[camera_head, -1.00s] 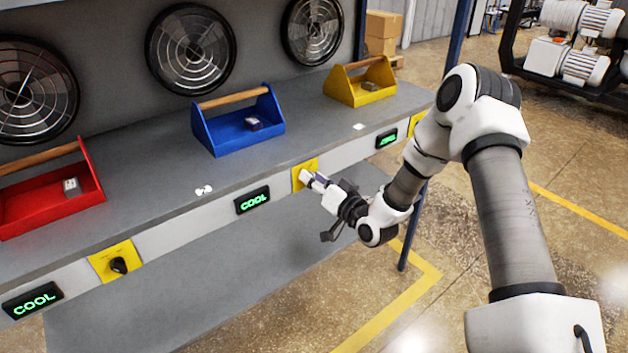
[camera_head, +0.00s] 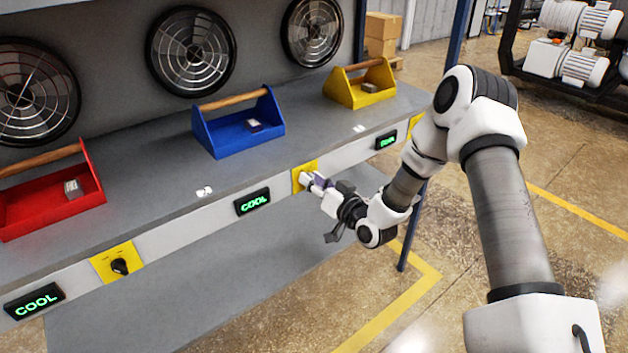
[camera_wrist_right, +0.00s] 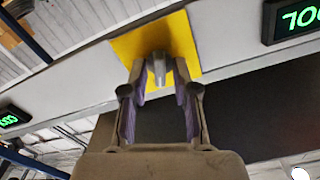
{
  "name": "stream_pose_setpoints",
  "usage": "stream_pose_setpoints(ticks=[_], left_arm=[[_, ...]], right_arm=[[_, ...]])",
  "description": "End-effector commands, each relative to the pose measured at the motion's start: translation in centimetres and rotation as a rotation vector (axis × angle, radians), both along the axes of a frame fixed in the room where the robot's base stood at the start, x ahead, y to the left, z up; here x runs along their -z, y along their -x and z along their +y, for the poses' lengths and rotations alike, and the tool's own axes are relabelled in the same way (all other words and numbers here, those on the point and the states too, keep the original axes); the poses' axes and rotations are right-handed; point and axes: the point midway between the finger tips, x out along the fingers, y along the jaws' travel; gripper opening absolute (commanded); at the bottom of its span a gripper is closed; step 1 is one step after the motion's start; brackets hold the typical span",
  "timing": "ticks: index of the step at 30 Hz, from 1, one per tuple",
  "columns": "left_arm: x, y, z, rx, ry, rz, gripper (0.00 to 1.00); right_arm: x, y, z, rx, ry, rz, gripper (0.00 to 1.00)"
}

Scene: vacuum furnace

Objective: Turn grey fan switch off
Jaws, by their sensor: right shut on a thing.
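The grey fan switch (camera_wrist_right: 160,70) is a small grey knob on a yellow plate (camera_wrist_right: 130,47) in the right wrist view. In the head view this yellow plate (camera_head: 298,181) is on the front edge of the workbench, right of the middle green COOL display (camera_head: 252,202). My right gripper (camera_wrist_right: 160,88) has its two fingers on either side of the knob and is shut on it. In the head view my right gripper (camera_head: 309,180) reaches the plate and hides the knob. My left gripper is not in view.
A black knob (camera_head: 119,266) on another yellow plate is at left. Red (camera_head: 30,213), blue (camera_head: 225,138) and yellow (camera_head: 345,92) toolboxes stand on the workbench (camera_head: 150,195). Three fans are behind them. Open floor lies in front of the bench.

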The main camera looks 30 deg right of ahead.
Motion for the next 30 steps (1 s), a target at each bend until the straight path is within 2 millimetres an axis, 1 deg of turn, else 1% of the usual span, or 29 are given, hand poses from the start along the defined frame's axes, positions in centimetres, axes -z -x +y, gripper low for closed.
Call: stream_pose_setpoints(ticks=[18, 24, 30], left_arm=[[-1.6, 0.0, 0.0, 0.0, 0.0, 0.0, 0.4], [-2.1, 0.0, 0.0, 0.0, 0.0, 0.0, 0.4], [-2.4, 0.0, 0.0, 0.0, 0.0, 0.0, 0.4]], right_arm=[[-0.1, 0.0, 0.3, -0.001, 0.56, -0.041, 0.0], [-0.1, 0.0, 0.4, 0.0, 0.712, -0.054, 0.0], [0.0, 0.1, 0.4, -0.001, 0.817, -0.062, 0.0]])
